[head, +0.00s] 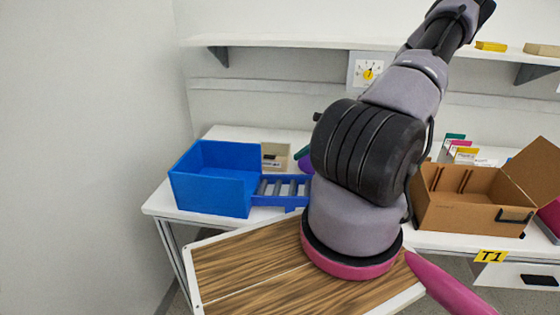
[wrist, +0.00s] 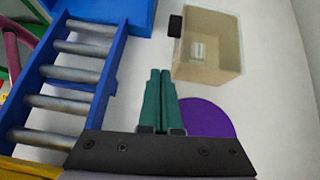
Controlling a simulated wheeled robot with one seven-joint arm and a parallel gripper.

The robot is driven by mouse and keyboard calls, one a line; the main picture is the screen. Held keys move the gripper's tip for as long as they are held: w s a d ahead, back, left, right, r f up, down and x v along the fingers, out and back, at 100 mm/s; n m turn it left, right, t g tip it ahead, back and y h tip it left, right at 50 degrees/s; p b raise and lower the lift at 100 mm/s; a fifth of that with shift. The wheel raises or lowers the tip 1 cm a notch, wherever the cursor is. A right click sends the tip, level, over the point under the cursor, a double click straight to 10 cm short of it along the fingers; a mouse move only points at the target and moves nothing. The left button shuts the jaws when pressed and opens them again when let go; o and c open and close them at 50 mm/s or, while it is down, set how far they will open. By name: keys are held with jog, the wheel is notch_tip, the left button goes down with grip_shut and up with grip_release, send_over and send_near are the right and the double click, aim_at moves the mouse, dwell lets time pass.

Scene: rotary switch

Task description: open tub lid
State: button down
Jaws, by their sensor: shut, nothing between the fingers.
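A small beige tub (wrist: 226,45) stands on the white table beyond my gripper in the wrist view, with a black block (wrist: 175,26) at its left side. A pale label shows within its outline; I cannot tell whether a clear lid covers it. The beige tub also shows in the head view (head: 282,148), right of the blue bin. My gripper (wrist: 160,72) has green fingers pressed together with nothing between them. It is below and left of the tub in the wrist view, apart from it. In the head view my arm hides most of the gripper.
A purple disc (wrist: 208,118) lies beside the fingers. A blue bin (head: 212,180) and a blue roller rack (wrist: 65,85) stand to the left. An open cardboard box (head: 460,205) is at the right. A shelf (head: 290,42) and a dial switch (head: 367,70) are on the back wall.

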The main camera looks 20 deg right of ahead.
aim_at(280, 159)
jog(key=shift+w+d+f+m+t, duration=0.15)
jog(key=shift+f+m+t, duration=0.25)
jog(key=shift+f+m, duration=0.2)
jog(key=shift+w+f, duration=0.1)
jog(key=shift+f, duration=0.1)
jog(key=x, duration=0.9)
jog(key=shift+w+a+f, duration=0.1)
jog(key=shift+a, duration=0.4)
notch_tip(280, 159, up, 3)
jog(key=shift+d+f, duration=0.15)
jog(key=shift+r, duration=0.7)
